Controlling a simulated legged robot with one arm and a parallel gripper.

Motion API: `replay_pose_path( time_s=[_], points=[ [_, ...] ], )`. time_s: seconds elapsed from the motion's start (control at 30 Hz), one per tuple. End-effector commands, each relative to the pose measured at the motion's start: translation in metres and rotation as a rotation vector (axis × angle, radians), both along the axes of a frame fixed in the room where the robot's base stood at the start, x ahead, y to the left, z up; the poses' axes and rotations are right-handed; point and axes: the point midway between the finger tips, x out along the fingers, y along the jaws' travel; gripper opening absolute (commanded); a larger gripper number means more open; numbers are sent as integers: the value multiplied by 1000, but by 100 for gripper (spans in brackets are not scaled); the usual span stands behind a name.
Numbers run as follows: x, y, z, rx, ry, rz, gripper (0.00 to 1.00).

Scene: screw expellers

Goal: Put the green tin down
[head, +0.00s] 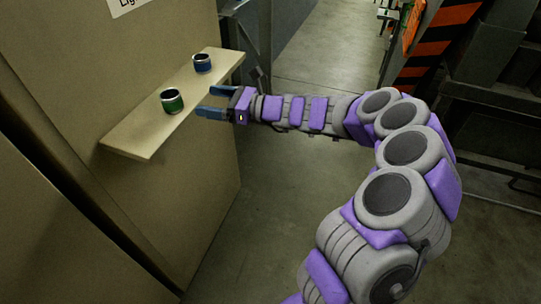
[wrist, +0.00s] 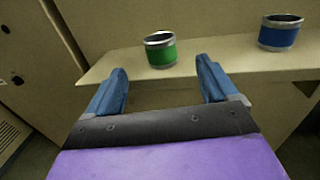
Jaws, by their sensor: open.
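The green tin (head: 172,101) stands upright on a narrow pale shelf (head: 140,138) fixed to a beige panel. In the wrist view the green tin (wrist: 160,50) stands on the shelf (wrist: 100,72), beyond and between my fingertips. My gripper (head: 205,101) is open and empty, level with the shelf's outer edge and to the right of the green tin. In the wrist view its two blue fingers (wrist: 163,80) are spread apart, with nothing between them. The green tin appears clear of both fingers.
A blue tin (head: 202,63) stands upright farther along the same shelf; in the wrist view the blue tin (wrist: 280,32) is to the right. Orange-and-black striped posts (head: 435,45) and dark machinery stand at the right. The concrete floor (head: 270,185) below my arm is clear.

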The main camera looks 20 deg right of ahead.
Motion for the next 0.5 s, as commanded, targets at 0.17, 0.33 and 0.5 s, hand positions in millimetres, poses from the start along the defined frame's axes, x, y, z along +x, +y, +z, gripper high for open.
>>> replay_pose_path(
  time_s=[0.17, 0.33, 0.5],
  points=[
    [-10, 10, 6, -30, -31, 34, 86],
    [-75, 61, 27, -222, -219, 234, 86],
    [-176, 101, 20, -517, -484, 537, 86]
  ],
)
